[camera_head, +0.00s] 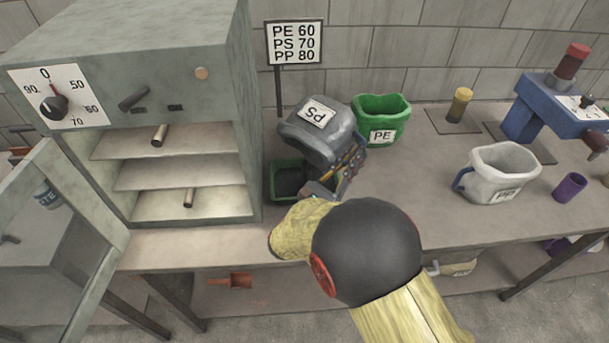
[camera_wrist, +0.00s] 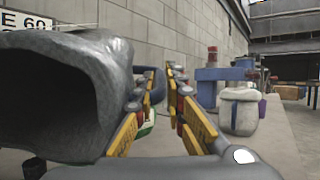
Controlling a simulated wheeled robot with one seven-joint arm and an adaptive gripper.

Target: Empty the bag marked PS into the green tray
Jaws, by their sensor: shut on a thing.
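The grey bag marked PS (camera_head: 318,134) is tilted over the green tray (camera_head: 272,186) on the bench, its label facing up. My gripper (camera_head: 350,168) is shut on the bag at its right side. In the wrist view, the grey bag (camera_wrist: 105,75) fills the left side with its wide dark mouth facing left, and the gripper's yellow fingers (camera_wrist: 164,92) are at its looped handle. The tray's inside looks dark grey; I cannot tell whether that is pellets or shadow. The bag's inside is too dark to read. My arm hides the bench in front.
A green PE bag (camera_head: 381,120) stands right behind the grey bag. A white PP bag (camera_head: 497,172), a purple cup (camera_head: 569,188) and a blue machine (camera_head: 548,110) are farther right. An open oven (camera_head: 175,150) stands left, beside the tray. A sign (camera_head: 294,42) rises behind.

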